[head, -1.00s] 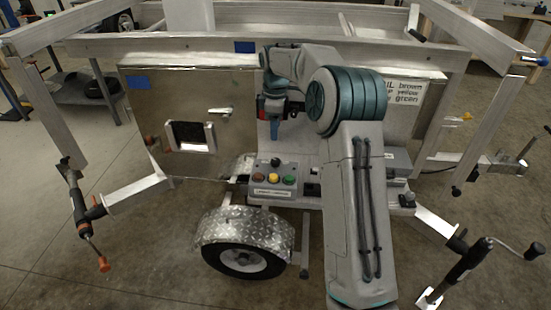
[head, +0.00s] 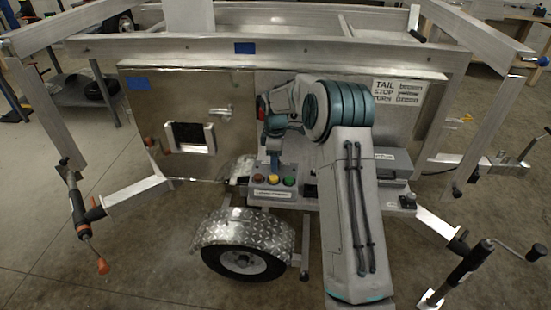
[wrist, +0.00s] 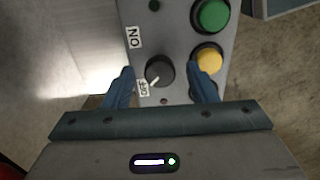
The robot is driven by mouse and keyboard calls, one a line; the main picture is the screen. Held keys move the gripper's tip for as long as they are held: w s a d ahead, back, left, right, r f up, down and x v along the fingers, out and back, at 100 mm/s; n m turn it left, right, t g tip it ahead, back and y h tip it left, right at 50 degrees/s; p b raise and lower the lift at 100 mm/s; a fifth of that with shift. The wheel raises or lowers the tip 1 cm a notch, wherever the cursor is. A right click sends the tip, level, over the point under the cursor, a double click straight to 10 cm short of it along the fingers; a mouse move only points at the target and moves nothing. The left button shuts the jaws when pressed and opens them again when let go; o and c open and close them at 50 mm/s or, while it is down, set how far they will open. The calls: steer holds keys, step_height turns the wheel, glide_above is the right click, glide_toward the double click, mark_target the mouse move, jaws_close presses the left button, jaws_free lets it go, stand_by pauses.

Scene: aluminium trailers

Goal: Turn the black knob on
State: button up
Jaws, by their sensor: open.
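The black knob (wrist: 159,69) sits on a grey control box (wrist: 180,38), seen in the wrist view. Its white pointer mark faces the OFF label (wrist: 144,88) at the lower left. The ON label (wrist: 134,37) is above and left of it. My gripper (wrist: 161,72) is open, with one blue finger on each side of the knob; I cannot tell whether they touch it. In the head view my gripper (head: 275,163) points down over the control box (head: 272,193) and hides the knob.
A green button (wrist: 211,15) and a yellow button (wrist: 208,60) lie close to the right finger in the wrist view. The head view also shows a red button (head: 258,179). The trailer's metal panel (head: 235,95) stands behind the box, and a fender (head: 245,228) is below.

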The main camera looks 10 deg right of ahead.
steer(key=c, duration=1)
steer(key=shift+o, duration=0.2)
steer(key=shift+m, duration=0.4)
steer(key=m, duration=0.8)
steer(key=shift+r+p, duration=0.1)
steer(key=shift+p, duration=0.3)
steer(key=m, duration=0.5)
steer(key=shift+m, duration=2)
steer(key=shift+w+p, duration=0.1)
steer(key=shift+p, duration=0.2)
